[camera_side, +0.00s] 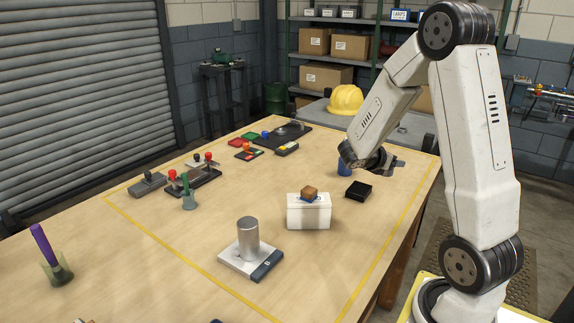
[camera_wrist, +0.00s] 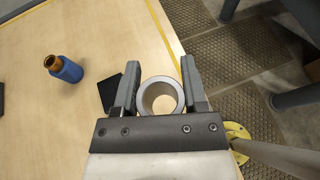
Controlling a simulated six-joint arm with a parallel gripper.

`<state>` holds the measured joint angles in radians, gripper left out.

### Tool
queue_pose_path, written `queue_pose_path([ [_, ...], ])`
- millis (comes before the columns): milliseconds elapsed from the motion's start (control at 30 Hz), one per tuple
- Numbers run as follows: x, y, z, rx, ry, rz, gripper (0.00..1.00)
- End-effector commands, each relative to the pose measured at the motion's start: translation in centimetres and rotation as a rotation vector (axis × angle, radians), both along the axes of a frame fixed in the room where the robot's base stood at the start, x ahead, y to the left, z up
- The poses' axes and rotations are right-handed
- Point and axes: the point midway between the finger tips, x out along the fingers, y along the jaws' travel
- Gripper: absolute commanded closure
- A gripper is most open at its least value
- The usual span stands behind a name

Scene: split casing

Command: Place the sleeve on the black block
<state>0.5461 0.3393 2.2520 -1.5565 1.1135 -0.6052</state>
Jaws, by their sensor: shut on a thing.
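The sleeve (camera_wrist: 161,97), a grey ring seen from above, is between the two fingers of my gripper (camera_wrist: 160,88) in the wrist view. The fingers are shut on its outer wall, and its bore is open toward the camera. The black block (camera_side: 358,191) lies flat on the table in the side view, below and left of my gripper (camera_side: 392,163). In the wrist view the black block (camera_wrist: 108,92) shows left of the sleeve, partly hidden by the left finger. The sleeve is held off the block, to its right. The sleeve cannot be made out clearly in the side view.
A blue bottle (camera_wrist: 66,70) with a copper-coloured neck stands left of the block in the wrist view. A white box (camera_side: 308,213) with a brown piece (camera_side: 309,191) on top stands nearby. A metal cylinder (camera_side: 248,239) stands on a plate in front. The table edge is close on the right.

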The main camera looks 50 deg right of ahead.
Motion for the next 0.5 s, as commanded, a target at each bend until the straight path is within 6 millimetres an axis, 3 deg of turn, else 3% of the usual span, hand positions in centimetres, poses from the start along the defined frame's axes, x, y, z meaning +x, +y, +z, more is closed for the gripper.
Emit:
queue_pose_path([
  [267,0.1,0.1,0.0,-0.001,0.000,-0.001,1.00],
  [500,1.5,-1.2,-0.9,-0.001,0.001,-0.001,1.00],
])
